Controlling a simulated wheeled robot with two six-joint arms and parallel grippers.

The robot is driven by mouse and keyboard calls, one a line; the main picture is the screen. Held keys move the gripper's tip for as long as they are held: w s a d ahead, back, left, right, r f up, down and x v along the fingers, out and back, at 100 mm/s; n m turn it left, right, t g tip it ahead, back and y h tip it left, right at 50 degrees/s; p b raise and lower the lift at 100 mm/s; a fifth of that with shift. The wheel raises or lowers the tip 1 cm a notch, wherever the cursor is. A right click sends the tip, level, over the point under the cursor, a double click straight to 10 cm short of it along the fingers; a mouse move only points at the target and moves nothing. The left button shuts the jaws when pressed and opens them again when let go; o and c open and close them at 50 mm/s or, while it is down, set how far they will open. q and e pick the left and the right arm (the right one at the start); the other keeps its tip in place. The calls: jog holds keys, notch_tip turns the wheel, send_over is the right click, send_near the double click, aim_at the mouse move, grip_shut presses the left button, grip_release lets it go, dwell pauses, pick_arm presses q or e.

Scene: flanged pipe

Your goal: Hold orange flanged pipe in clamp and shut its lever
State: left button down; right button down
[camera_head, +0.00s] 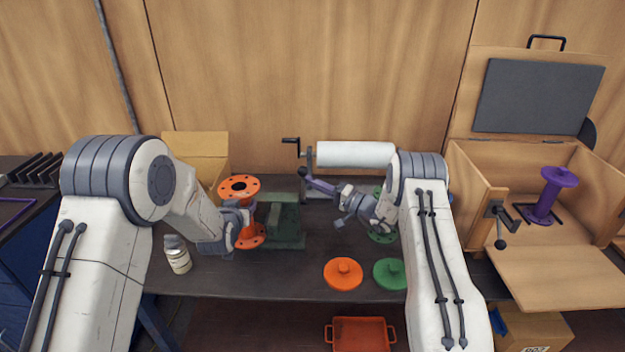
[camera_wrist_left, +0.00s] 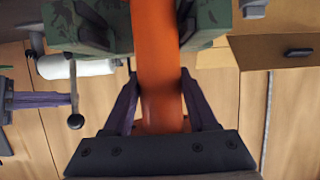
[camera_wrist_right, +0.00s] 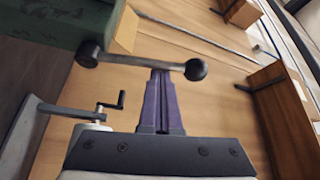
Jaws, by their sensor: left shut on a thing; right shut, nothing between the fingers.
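The orange flanged pipe (camera_head: 239,186) stands upright at the left end of the green clamp (camera_head: 284,222). My left gripper (camera_head: 238,218) is shut on its shaft. In the left wrist view the orange shaft (camera_wrist_left: 158,60) lies between the purple fingers, with green clamp parts (camera_wrist_left: 205,18) on both sides; I cannot tell whether the jaws press on it. My right gripper (camera_head: 312,183) is shut and empty. In the right wrist view, its fingertips (camera_wrist_right: 160,78) are at the lever, a dark bar with ball ends (camera_wrist_right: 142,61); contact is unclear.
An orange lid (camera_head: 343,273) and a green lid (camera_head: 390,273) lie at the table's front. A small bottle (camera_head: 177,254) stands front left. A white roll (camera_head: 355,154) with a crank is behind. A purple spool (camera_head: 549,195) stands in the open wooden box at right.

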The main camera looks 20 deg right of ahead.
jog(key=shift+n, duration=0.4)
jog(key=shift+s+a+f, duration=0.2)
jog(key=shift+s+f, duration=0.1)
jog(key=shift+s, duration=0.3)
jog(key=shift+s+a+f, duration=0.2)
jog(key=shift+s+f, duration=0.05)
jog(key=shift+s, duration=0.3)
jog(key=shift+s+a+f, duration=0.2)
jog(key=shift+s+f, duration=0.1)
jog(key=shift+s, duration=0.3)
notch_tip(320, 180, up, 3)
jog(key=w+d, duration=0.2)
jog(key=w, duration=0.1)
jog(key=f+v, duration=0.2)
jog(key=v, duration=0.8)
jog(key=shift+w, duration=0.2)
jog(key=shift+a, duration=0.1)
